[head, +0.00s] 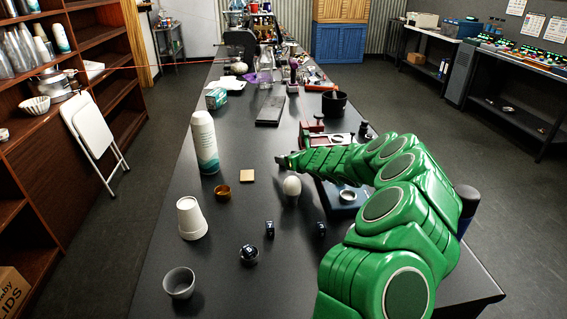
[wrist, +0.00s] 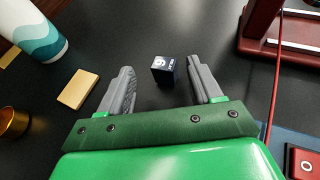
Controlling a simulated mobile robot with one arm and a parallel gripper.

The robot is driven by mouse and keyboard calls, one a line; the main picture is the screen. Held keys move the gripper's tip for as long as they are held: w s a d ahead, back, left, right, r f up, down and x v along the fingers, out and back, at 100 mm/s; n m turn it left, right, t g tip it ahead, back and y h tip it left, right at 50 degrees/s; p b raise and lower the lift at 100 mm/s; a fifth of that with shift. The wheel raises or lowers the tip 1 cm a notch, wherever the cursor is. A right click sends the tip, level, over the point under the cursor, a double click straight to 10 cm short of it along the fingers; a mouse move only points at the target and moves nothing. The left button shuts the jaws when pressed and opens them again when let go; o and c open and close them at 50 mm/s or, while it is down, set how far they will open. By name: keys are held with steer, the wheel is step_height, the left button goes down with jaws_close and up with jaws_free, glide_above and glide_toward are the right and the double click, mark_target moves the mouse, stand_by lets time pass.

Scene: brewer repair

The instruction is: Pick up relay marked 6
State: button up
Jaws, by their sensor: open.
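A small dark cube-shaped relay (wrist: 162,70) with white markings lies on the black table in the wrist view. The mark on it is too small to read surely. My gripper (wrist: 160,66) is open, with one grey finger on each side of the relay and a gap to each. In the head view, my gripper (head: 284,161) is low over the table, right of the yellow block, and this relay is not clearly visible there. Other small dark relays stand nearer in the head view: one in the middle (head: 269,229), one to the right (head: 321,230), and one at the front (head: 249,253).
A white egg-shaped thing (head: 292,187) is close by. A red frame (wrist: 290,35) and a blue base (head: 343,206) are to the right.

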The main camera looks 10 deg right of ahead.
steer(key=shift+w+a+f, duration=0.1)
steer(key=shift+w+f, duration=0.4)
steer(key=shift+w, duration=0.35)
steer(key=shift+x, duration=1.15)
steer(key=shift+a, duration=0.1)
steer(key=shift+r, duration=0.1)
steer(key=c, duration=1)
steer(key=shift+r, duration=0.1)
steer(key=shift+r, duration=1.6)
steer(key=shift+s+d+r, duration=0.1)
steer(key=shift+s+r, duration=1.55)
steer(key=shift+s, duration=0.65)
steer(key=shift+s+d+r, duration=0.1)
steer(key=shift+s+r, duration=1.5)
steer(key=shift+s, duration=0.75)
steer(key=shift+s+r, duration=1.65)
steer(key=shift+s, duration=0.65)
